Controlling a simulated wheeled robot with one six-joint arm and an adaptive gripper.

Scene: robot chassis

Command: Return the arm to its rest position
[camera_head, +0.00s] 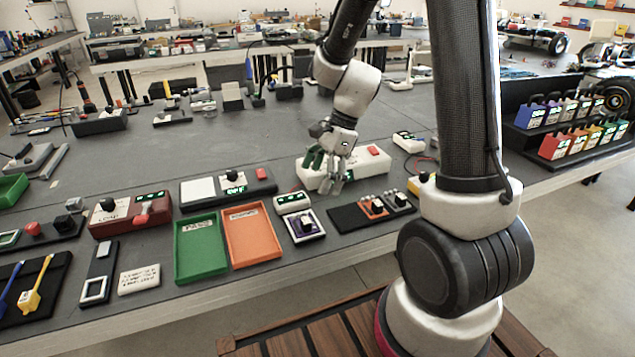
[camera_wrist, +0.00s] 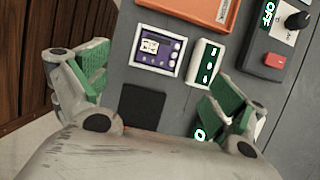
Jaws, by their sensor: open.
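My arm rises from its base at the right of the head view and bends over the table. My gripper (camera_head: 328,170) hangs above the table, in front of a white box with a red button (camera_head: 374,152). In the wrist view my gripper (camera_wrist: 160,100) has its green-padded fingers spread wide, with nothing between them. Below it lie a small purple board in a white frame (camera_wrist: 158,52) and a white display unit (camera_wrist: 204,64). The gripper hides part of the white box in the head view.
A green tray (camera_head: 200,248) and an orange tray (camera_head: 251,237) lie on the grey table (camera_head: 150,155). A black mat with small modules (camera_head: 347,217) is near the gripper. Racks of coloured packs (camera_head: 565,147) stand at the right. Open air surrounds the gripper above the table devices.

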